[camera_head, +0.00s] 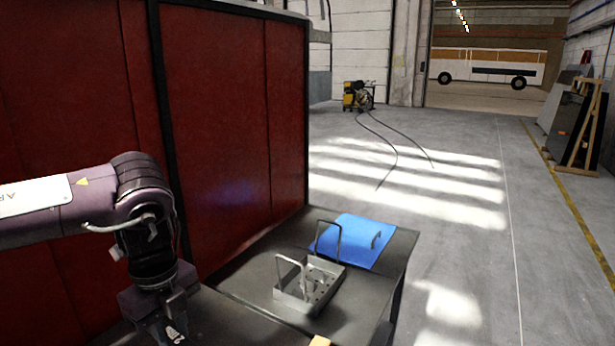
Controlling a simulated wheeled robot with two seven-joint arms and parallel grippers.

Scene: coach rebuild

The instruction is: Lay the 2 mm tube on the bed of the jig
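My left gripper (166,326) points down over the dark bench at the lower left. Its fingertips are small and partly cut off by the bottom edge, so I cannot tell whether they are open or hold anything. A grey metal box (293,301) with holes in its top and two tall wire hoops stands on the bench, to the right of the gripper and apart from it. I cannot tell whether this box is the jig. I cannot make out a 2 mm tube. My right gripper is not in view.
A blue cloth or mat (350,232) lies at the bench's far end, with a small grey handle-shaped piece (377,239) on it. Red screens (235,120) stand behind the bench (250,285).

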